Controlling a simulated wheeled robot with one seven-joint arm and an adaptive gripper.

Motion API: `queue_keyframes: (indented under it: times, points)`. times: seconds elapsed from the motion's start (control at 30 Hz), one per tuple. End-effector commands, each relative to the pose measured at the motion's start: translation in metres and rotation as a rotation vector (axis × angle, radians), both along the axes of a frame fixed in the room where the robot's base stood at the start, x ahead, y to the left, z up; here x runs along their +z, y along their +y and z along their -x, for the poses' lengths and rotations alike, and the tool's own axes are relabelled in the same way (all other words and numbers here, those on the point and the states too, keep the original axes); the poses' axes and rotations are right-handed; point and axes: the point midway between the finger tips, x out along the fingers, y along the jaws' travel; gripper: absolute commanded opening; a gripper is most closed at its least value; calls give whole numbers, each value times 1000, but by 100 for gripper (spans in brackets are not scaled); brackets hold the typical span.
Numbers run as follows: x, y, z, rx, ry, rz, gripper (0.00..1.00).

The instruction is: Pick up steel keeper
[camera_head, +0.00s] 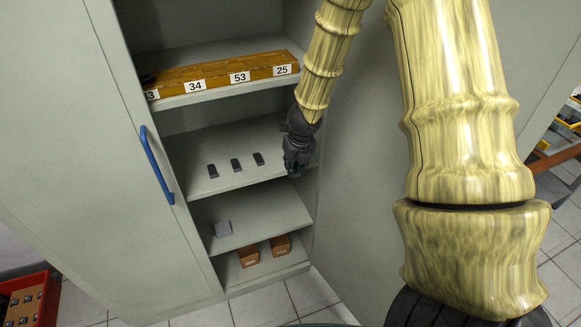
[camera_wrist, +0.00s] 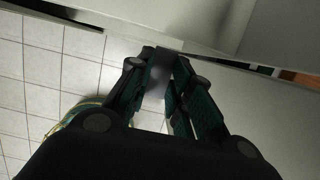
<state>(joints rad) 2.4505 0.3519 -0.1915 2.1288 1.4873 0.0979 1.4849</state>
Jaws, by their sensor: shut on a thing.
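My gripper (camera_head: 295,172) is at the right end of the cabinet's middle shelf (camera_head: 205,145), by the right side wall. In the wrist view my gripper (camera_wrist: 161,68) has its two dark fingers closed on a small grey piece, the steel keeper (camera_wrist: 160,77), seen dimly between the fingertips. The keeper is hidden by the fingers in the head view. Three small dark blocks (camera_head: 235,165) stand in a row on the middle shelf, left of my gripper and apart from it.
A wooden strip (camera_head: 215,80) with number labels lies on the shelf above. The cabinet door (camera_head: 75,150) with a blue handle (camera_head: 156,165) is on the left.

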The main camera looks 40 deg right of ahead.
Motion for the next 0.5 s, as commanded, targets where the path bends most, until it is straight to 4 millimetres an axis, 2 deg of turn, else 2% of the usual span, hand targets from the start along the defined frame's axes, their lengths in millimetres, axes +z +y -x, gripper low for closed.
queue_keyframes:
  times: [0.07,0.5]
  points:
    - [-4,3,12,1,-2,0,0]
    - [5,17,73,0,-1,-1,0]
